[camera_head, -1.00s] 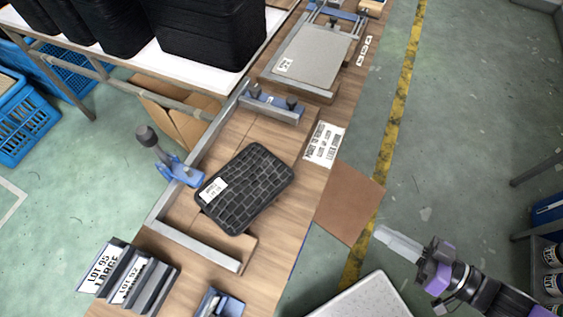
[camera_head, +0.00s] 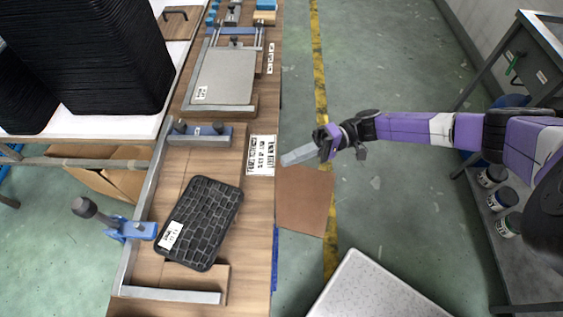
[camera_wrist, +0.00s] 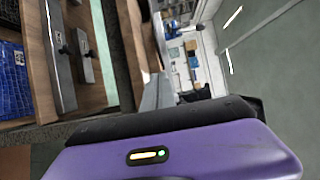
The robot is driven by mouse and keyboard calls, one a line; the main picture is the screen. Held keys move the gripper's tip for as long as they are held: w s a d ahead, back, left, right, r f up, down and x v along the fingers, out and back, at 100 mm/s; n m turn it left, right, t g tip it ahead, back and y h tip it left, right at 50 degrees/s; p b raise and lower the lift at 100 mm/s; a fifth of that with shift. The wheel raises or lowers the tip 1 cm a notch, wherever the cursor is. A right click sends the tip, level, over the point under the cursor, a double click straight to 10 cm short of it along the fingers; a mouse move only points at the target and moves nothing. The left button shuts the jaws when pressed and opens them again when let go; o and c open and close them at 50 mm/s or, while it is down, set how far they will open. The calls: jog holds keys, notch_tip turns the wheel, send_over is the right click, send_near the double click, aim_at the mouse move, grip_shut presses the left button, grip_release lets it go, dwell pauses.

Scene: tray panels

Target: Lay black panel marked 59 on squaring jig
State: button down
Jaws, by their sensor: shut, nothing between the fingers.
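A black panel (camera_head: 205,222) with a woven, brick-like surface and a white label lies on the squaring jig (camera_head: 175,293). The label's print is too small to read. The panel is turned at an angle to the jig's metal side rail and front rail, with gaps to both. My gripper (camera_head: 287,160) is right of the bench edge, apart from the panel and above the brown floor mat. It is shut and empty.
A blue clamp with a dark knob (camera_head: 125,227) stands at the jig's left, and a blue stop bar (camera_head: 200,135) lies behind the panel. A second fixture with a grey plate (camera_head: 225,75) is farther back. Tall black stacks (camera_head: 110,50) stand at left.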

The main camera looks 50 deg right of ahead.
aim_at(255, 195)
jog(key=p+x, duration=0.1)
jog(key=x, duration=0.7)
jog(key=shift+w+a+r+p, duration=0.1)
jog(key=shift+a+r+p, duration=0.05)
jog(key=shift+p, duration=0.25)
jog(key=shift+s+a+p, duration=0.2)
jog(key=shift+a+p, duration=0.05)
jog(key=shift+a, duration=0.3)
jog(key=shift+s+a+p, duration=0.2)
jog(key=shift+a+p, duration=0.05)
jog(key=shift+a, duration=0.3)
jog(key=shift+s+a, duration=0.25)
jog(key=shift+a, duration=0.5)
jog(key=shift+s+a+p, duration=0.3)
jog(key=shift+a+p, duration=0.45)
jog(key=shift+a, duration=0.05)
jog(key=shift+d, duration=0.1)
